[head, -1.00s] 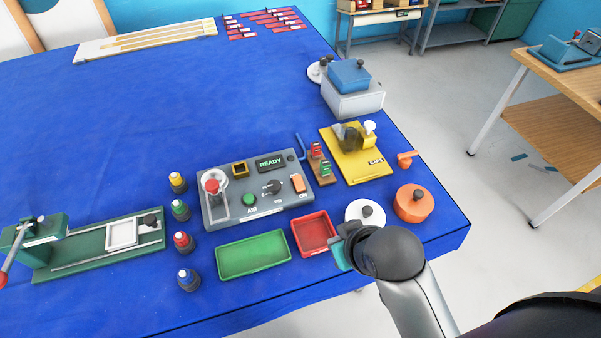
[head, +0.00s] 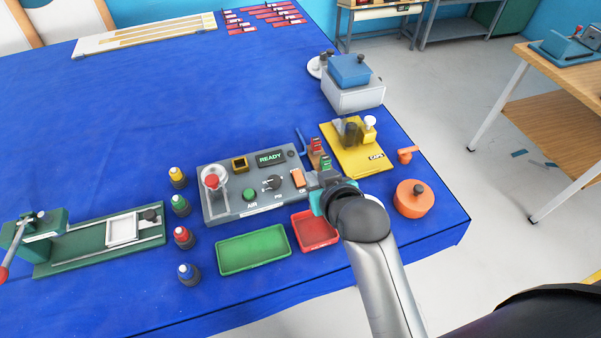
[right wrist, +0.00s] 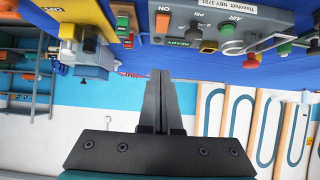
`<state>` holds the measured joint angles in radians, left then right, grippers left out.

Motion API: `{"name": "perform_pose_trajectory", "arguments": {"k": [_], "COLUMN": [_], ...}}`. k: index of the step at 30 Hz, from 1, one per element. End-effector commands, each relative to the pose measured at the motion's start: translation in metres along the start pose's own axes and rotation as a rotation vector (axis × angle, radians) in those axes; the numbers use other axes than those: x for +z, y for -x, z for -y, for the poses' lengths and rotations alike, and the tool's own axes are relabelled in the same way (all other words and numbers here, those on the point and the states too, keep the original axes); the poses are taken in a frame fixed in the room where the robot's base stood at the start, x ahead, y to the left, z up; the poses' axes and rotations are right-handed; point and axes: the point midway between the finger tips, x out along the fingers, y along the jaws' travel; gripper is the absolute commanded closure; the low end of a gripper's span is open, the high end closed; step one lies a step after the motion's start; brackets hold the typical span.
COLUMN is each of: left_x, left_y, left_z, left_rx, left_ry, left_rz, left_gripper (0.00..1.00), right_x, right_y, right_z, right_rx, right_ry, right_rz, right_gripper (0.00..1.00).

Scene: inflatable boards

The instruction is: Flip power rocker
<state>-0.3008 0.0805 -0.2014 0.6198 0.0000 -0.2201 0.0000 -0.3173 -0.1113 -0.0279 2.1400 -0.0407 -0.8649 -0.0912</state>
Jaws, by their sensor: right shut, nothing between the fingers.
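The grey control panel (head: 225,210) stands on the blue table with a READY display, a green AIR button and a black dial. Its orange power rocker (head: 297,178) is at the right end, marked ON. In the right wrist view, the rocker (right wrist: 162,22) shows upside down near the top. My right gripper (head: 314,186) is just right of the panel, close to the rocker and apart from it as far as I can see. In the right wrist view, its dark fingers (right wrist: 160,78) are shut with nothing between them. My left gripper is not in view.
A red tray (head: 314,232) and a green tray (head: 254,248) lie in front of the panel. A small rack with red and green pieces (head: 315,150) and a yellow fixture (head: 362,162) stand behind my gripper. An orange pot (head: 415,200) is to the right.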

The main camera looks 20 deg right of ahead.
Motion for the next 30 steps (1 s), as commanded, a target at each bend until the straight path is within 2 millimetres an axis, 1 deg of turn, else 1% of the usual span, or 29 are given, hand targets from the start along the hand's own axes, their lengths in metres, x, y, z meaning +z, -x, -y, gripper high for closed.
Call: {"name": "perform_pose_trajectory", "arguments": {"k": [5,22,25,30], "left_x": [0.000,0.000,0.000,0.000], "left_y": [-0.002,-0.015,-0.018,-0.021], "left_z": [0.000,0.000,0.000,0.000], "left_rx": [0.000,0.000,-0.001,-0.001], "left_ry": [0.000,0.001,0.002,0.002], "left_rz": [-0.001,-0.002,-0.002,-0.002], "left_gripper": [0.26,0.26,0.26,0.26], "right_x": [0.000,0.000,0.012,0.023], "right_y": [-0.015,-0.099,-0.110,-0.122], "right_z": [0.000,0.000,0.000,0.000], "right_rx": [0.000,0.000,0.000,0.000], "right_ry": [0.000,0.000,0.000,-0.001], "right_rz": [0.000,0.000,0.005,0.001], "right_gripper": [1.00,1.00,1.00,1.00]}}
